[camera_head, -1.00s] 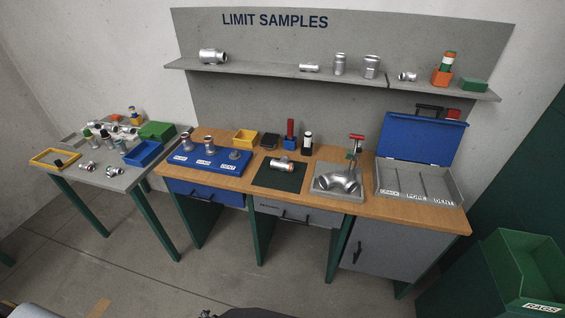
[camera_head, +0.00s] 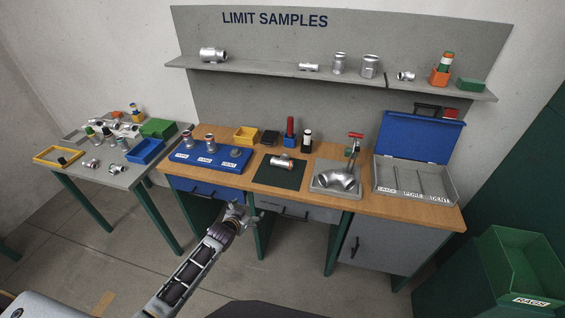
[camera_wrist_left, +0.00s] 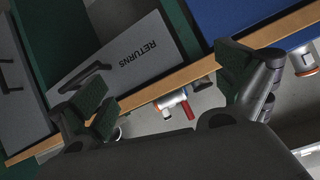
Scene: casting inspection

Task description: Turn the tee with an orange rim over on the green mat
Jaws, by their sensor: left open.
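The tee (camera_head: 282,161), a silver fitting with an orange rim, lies on the green mat (camera_head: 278,179) at the middle of the workbench. Which way its branch points is too small to tell. In the left wrist view the tee (camera_wrist_left: 172,99) shows, small, just past the bench edge, between my fingers in the picture but well beyond them. My left gripper (camera_head: 240,211) is open and empty, in front of the bench and apart from the tee. Its two dark pads (camera_wrist_left: 170,95) show spread in the wrist view. My right gripper is not in view.
A blue board (camera_head: 185,158) with fittings stands left of the mat. A grey plate (camera_head: 319,188) with a silver elbow stands right, beside an open blue-lidded case (camera_head: 421,138). A red post (camera_head: 290,126) and yellow bin (camera_head: 246,135) stand behind. A grey RETURNS drawer (camera_wrist_left: 120,60) is below.

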